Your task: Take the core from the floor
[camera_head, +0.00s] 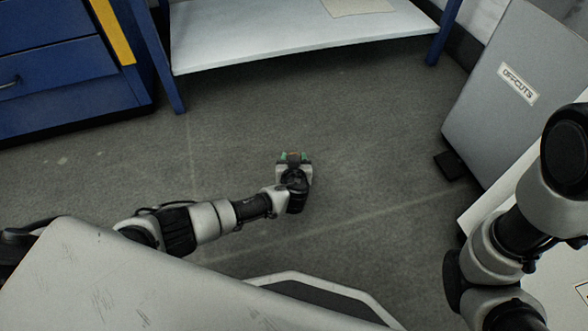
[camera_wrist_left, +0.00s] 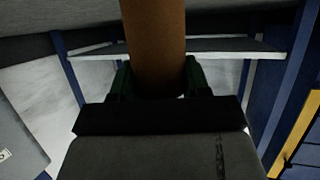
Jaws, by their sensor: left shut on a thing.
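The core is a brown cardboard-like cylinder (camera_wrist_left: 154,42) that fills the gap between the fingers in the left wrist view. My left gripper (camera_head: 293,157) reaches over the grey floor in the middle of the head view. Its green-sided fingers are shut on the core, also in the left wrist view (camera_wrist_left: 155,78). In the head view only a small orange-brown bit of the core (camera_head: 292,154) shows between the fingers; the rest is hidden. I cannot tell whether the core touches the floor. My right arm shows at the right edge, but its gripper is out of view.
A blue-legged bench with a pale lower shelf (camera_head: 290,35) stands ahead. A blue drawer cabinet (camera_head: 60,70) is at the left. A grey bin labelled OFFCUTS (camera_head: 490,110) stands at the right, with a small black object (camera_head: 450,166) beside it. The floor (camera_head: 370,120) between is clear.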

